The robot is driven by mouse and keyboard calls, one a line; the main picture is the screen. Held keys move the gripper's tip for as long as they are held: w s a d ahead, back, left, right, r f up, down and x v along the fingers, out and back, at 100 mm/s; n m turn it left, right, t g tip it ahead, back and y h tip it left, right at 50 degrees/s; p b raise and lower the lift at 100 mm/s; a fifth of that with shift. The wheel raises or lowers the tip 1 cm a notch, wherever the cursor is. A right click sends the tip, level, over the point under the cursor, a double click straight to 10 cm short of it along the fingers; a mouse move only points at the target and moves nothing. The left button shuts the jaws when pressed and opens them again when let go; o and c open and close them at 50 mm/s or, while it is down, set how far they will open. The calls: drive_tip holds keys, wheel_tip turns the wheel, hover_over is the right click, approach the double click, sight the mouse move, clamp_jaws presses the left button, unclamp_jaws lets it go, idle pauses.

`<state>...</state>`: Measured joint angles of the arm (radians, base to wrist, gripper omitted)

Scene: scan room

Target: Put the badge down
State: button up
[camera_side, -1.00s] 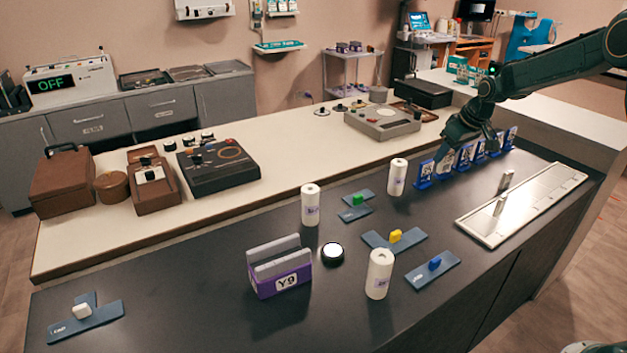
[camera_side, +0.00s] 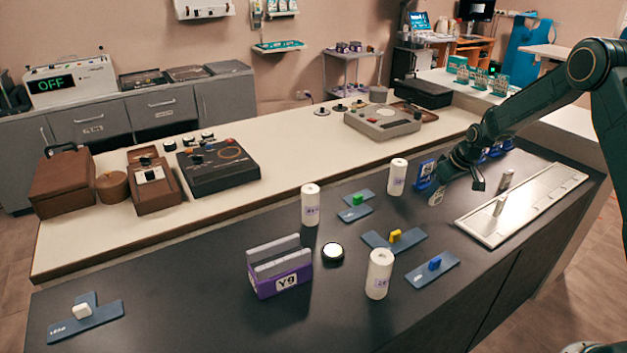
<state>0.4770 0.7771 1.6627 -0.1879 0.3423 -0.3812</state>
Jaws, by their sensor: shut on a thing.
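My gripper (camera_side: 456,190) is at the right of the dark counter, low over the area between the blue badge stands and the metal tray. It is shut on a small pale piece (camera_side: 437,198), which looks like the badge; its face is too small to read. A blue stand with a badge (camera_side: 425,173) is just behind and left of my gripper. More blue stands (camera_side: 494,151) run to the right behind my arm, partly hidden. I cannot tell whether the held piece touches the counter.
White cylinders (camera_side: 397,177) stand to the left. Blue plates with a green block (camera_side: 358,199), yellow block (camera_side: 395,236) and blue block (camera_side: 435,264) lie in front. A purple holder (camera_side: 280,283) is further left.

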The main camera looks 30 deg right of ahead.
sight(440, 193)
drive_tip(key=shift+f, duration=1.7)
drive_tip(key=shift+f, duration=0.15)
drive_tip(key=o, duration=1)
drive_tip(key=shift+v, duration=6.2)
drive_tip(key=shift+w, duration=0.1)
